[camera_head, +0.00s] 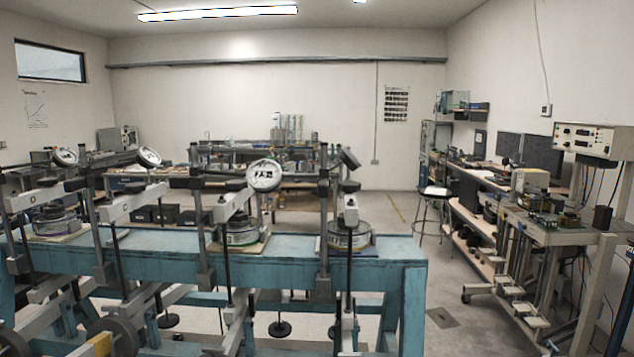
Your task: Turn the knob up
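A blue bench (400,250) carries a row of grey lever frames across the left and middle. A lever frame (324,230) stands near the bench's right end, with a dark block (349,158) at its top and a round cell (350,236) at its base. A round white dial gauge (264,175) sits on the frame left of it. I cannot tell which part is the task's knob. A pale instrument box (590,140) at the far right has small controls on its front, too small to make out. Neither of my grippers shows.
Lever arms and hanging weights (280,328) fill the space under the bench. A stool (432,205) and a cluttered side bench (560,235) stand at the right. The floor (450,290) between the two benches is mostly clear.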

